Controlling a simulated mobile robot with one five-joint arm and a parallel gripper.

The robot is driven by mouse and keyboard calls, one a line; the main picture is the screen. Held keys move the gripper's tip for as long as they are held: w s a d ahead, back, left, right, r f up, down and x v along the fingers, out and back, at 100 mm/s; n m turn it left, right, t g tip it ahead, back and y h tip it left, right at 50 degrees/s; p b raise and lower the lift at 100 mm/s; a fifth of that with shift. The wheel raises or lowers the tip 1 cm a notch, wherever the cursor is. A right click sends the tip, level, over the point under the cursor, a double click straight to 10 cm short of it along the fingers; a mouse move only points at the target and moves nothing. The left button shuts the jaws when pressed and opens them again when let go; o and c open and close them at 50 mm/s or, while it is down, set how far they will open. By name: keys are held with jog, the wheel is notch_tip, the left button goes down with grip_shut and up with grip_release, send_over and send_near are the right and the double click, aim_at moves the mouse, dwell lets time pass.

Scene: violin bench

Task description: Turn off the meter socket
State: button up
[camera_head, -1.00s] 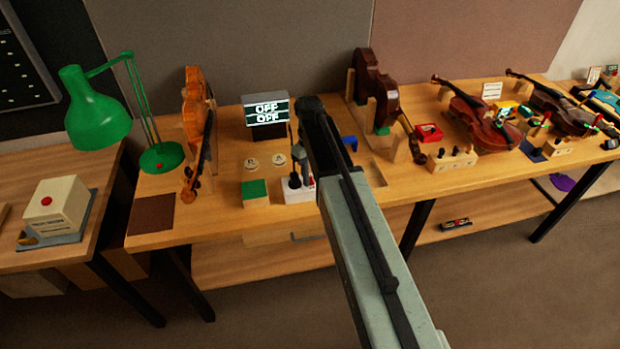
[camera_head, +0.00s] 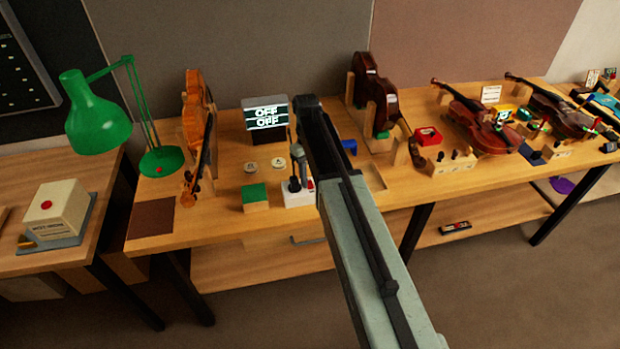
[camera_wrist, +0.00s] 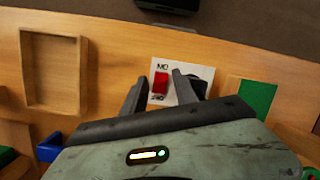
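The meter socket is a white block (camera_head: 297,197) at the front of the bench, left of my arm in the head view. In the wrist view its white top (camera_wrist: 187,72) carries a red rocker switch (camera_wrist: 160,82) with small lettering at both ends, and a black round plug (camera_wrist: 198,86) beside it. My gripper (camera_wrist: 158,77) is open, its two fingers apart on either side of the red switch. I cannot tell whether they touch the socket, nor which way the rocker is tipped.
A green-topped block (camera_head: 255,196) stands just left of the socket, with two round discs (camera_head: 250,165) behind. A blue part (camera_head: 349,146) and a shallow wooden tray (camera_wrist: 82,70) lie on the other side. Violins (camera_head: 197,135) and a green lamp (camera_head: 95,115) stand farther off.

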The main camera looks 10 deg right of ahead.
aim_at(309, 181)
jog(key=p+v, duration=0.6)
jog(key=v, duration=0.1)
jog(key=shift+f, duration=0.15)
jog(key=s+f+m+t+b, duration=0.1)
jog(key=s+m, duration=0.1)
jog(key=s, duration=0.5)
jog(key=s+f+m+t+b, duration=0.2)
jog(key=s, duration=0.6)
jog(key=shift+s+a+f+m, duration=0.3)
